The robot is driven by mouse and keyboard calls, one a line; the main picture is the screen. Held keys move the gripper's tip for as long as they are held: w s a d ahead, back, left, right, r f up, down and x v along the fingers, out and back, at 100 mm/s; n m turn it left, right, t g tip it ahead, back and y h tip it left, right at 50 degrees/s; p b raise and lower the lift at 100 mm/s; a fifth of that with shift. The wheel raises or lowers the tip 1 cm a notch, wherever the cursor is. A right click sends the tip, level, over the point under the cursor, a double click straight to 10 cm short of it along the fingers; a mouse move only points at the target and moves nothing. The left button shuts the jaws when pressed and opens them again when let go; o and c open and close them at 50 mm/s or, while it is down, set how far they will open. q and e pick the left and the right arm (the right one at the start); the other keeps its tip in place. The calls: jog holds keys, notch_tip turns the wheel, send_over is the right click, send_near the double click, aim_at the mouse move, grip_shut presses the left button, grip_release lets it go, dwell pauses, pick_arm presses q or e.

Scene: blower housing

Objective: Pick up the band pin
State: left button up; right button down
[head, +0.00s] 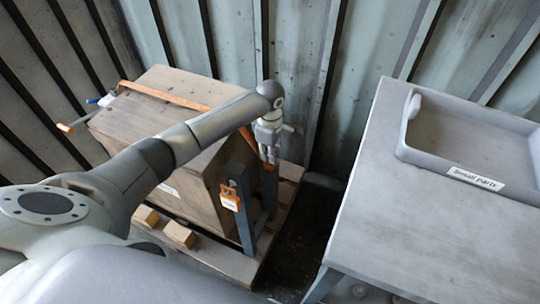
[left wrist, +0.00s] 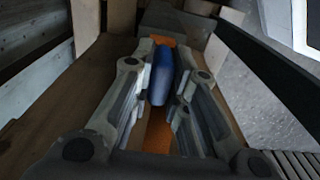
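My left gripper (head: 268,154) hangs fingers-down at the right end of the wooden crate (head: 158,122), close to the dark upright posts there. In the left wrist view, its two grey fingers (left wrist: 167,62) stand on either side of a blue, pin-like piece (left wrist: 162,78), which looks like the band pin. The blue piece nearly fills the gap near the fingertips; whether the fingers press on it is unclear. Orange material (left wrist: 158,132) shows below it between the fingers. The head view does not show this blue piece. My right gripper is not in view.
An orange strap (head: 165,95) crosses the crate top, with an orange-handled tool (head: 80,118) at the left. An orange tag (head: 230,196) hangs on a post. A grey table (head: 400,220) at right bears a tray (head: 455,160) labelled "Small parts". Corrugated wall stands behind.

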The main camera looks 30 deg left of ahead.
pick_arm(q)
grip_shut()
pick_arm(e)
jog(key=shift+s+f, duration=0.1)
